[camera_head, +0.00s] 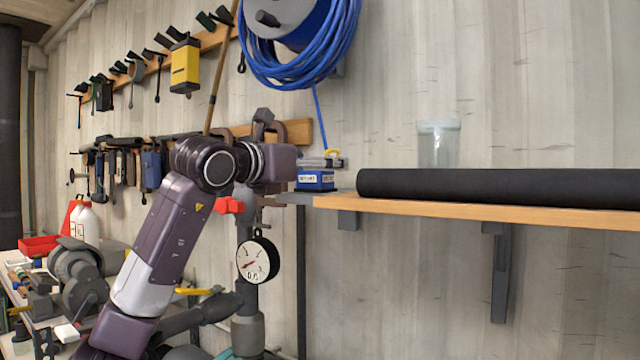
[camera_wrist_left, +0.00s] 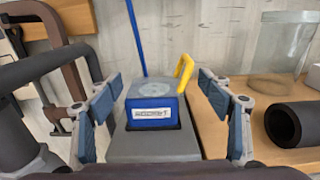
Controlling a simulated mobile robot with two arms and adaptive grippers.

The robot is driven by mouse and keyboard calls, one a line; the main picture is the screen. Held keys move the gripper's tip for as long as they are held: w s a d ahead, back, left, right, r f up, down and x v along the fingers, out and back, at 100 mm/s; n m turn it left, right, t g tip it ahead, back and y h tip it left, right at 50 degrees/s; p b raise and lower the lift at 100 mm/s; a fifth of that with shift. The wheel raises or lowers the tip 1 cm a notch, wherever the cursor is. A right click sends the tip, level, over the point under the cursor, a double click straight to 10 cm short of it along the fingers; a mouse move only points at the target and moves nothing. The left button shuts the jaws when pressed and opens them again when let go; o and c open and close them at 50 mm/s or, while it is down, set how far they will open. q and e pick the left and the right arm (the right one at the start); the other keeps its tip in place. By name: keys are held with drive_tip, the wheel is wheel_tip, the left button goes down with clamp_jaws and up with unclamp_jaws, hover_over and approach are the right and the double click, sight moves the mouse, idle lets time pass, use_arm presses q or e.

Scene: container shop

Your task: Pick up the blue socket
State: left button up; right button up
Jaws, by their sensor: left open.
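The blue socket (camera_head: 315,181) is a small blue box with a white label, a grey round top and a yellow part. My left gripper (camera_wrist_left: 160,85) is open, with one finger on each side of the socket and visible gaps between. In the head view my left gripper (camera_head: 322,163) is at the socket's top, partly merging with it. My right gripper is not in view.
A black roll (camera_head: 500,187) lies along the shelf, and a glass jar (camera_head: 438,144) stands behind it. A blue cable reel (camera_head: 300,40) hangs above. A brown clamp (camera_wrist_left: 55,60) is close on the left in the wrist view. A pressure gauge (camera_head: 257,260) sits below my arm.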

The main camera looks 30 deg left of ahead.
use_arm(q)
drive_tip(key=shift+w+r+p, duration=0.15)
drive_tip(key=shift+w+p, duration=0.35)
drive_tip(key=shift+w, duration=0.3)
drive_tip(key=w+p, duration=0.2)
drive_tip(key=w, duration=0.1)
drive_tip(key=w+p, duration=0.1)
drive_tip(key=shift+w+f, duration=0.35)
drive_tip(key=shift+d, duration=0.1)
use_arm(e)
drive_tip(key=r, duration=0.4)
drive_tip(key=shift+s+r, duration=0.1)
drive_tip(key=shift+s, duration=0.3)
use_arm(q)
drive_tip(key=shift+s, duration=0.1)
drive_tip(key=shift+c, duration=0.5)
clamp_jaws()
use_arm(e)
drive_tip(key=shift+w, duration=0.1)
